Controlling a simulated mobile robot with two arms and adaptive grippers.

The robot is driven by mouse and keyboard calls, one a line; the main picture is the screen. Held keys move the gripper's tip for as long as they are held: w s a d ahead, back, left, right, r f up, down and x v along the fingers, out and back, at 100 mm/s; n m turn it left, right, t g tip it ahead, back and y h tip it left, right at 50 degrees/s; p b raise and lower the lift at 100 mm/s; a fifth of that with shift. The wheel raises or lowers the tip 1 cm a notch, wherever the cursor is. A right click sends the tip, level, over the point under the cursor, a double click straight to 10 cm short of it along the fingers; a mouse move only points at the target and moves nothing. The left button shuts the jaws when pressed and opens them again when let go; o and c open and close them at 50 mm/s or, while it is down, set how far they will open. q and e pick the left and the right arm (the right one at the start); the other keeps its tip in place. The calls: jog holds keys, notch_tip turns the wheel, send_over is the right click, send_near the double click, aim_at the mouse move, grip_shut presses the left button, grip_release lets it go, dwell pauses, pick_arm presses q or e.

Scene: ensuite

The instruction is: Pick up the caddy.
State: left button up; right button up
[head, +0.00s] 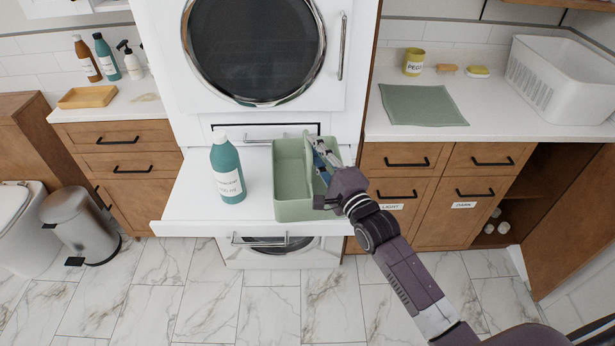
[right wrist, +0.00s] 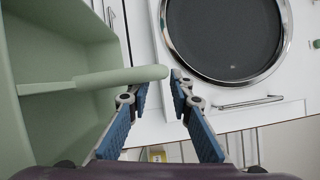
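The caddy (head: 293,209) is a pale green open box with a divider, standing upright on the white pull-out shelf between the two stacked machines. My right gripper (head: 316,152) reaches over its right side from the front. In the right wrist view the caddy (right wrist: 60,110) fills the left, and its rounded handle bar (right wrist: 120,79) points across to the fingertips. The blue-padded fingers (right wrist: 160,88) are apart, with a gap between their tips. The handle's end overlaps the tips in the picture; I cannot tell whether it lies between them. My left gripper is not in view.
A teal bottle (head: 227,170) stands on the shelf (head: 190,202) just left of the caddy. The right counter holds a green cloth (head: 422,105), a yellow cup (head: 413,62) and a white basket (head: 562,80). A metal bin (head: 80,222) stands on the floor at left.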

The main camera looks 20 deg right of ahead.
jog(key=x, duration=0.3)
jog(key=shift+w+r, duration=0.1)
jog(key=shift+w, duration=0.4)
jog(key=shift+s, duration=0.1)
jog(key=c, duration=0.4)
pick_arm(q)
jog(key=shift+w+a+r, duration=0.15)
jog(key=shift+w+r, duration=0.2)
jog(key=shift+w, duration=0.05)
pick_arm(e)
grip_shut()
